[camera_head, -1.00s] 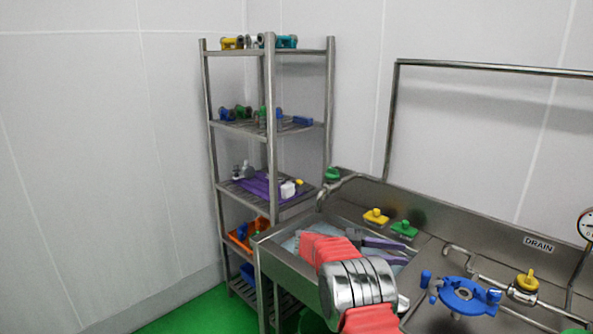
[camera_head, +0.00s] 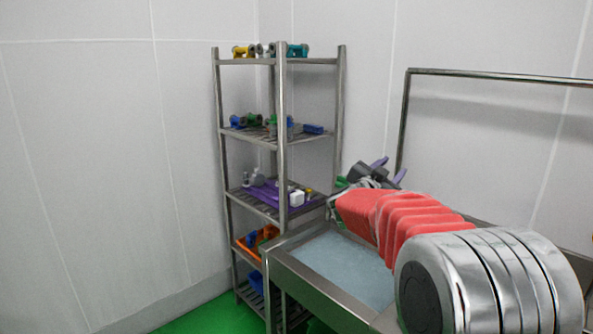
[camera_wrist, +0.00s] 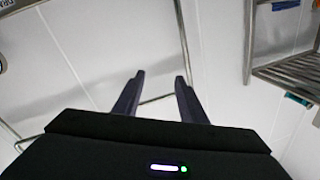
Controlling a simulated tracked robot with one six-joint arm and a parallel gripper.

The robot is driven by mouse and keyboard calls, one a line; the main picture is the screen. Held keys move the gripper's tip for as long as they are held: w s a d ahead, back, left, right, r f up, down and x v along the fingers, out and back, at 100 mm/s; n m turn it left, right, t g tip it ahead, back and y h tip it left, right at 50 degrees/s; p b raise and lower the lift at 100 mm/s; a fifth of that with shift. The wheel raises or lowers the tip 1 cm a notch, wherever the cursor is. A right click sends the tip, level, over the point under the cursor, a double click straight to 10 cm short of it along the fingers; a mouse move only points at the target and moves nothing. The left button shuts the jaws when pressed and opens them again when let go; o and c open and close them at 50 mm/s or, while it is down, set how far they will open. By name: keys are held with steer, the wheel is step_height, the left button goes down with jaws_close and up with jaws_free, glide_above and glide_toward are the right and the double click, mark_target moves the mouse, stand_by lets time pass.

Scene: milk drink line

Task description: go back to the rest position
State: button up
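My gripper (camera_head: 392,168) is raised above the back of the sink, with its dark purple fingers pointing up and to the right in the head view. In the wrist view my gripper (camera_wrist: 160,80) shows two fingers apart, with nothing between them. Behind the fingers are only the white wall and a metal frame. My red-sleeved arm covers the right part of the sink and the bench beyond it in the head view.
A metal shelf rack (camera_head: 282,140) with coloured valves and fittings stands left of the sink (camera_head: 320,295), which holds pale water. A metal frame (camera_head: 405,110) rises along the back wall. The rack also shows in the wrist view (camera_wrist: 285,72). Green floor is clear at lower left.

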steer(key=s+a+n+y, duration=1)
steer(key=s+a+y, duration=0.25)
steer(key=s, duration=0.35)
steer(key=s+f+g, duration=0.3)
steer(key=s+f, duration=0.3)
steer(key=s, duration=0.4)
steer(key=s+d+f+n+g, duration=0.1)
steer(key=s+f+g, duration=0.2)
steer(key=s+f, duration=0.3)
steer(key=s+d+f+n+g+h, duration=0.1)
steer(key=s+f, duration=0.5)
steer(key=s, duration=1)
steer(key=shift+s+f+g, duration=0.15)
steer(key=shift+s+g, duration=0.1)
steer(key=shift+g, duration=0.65)
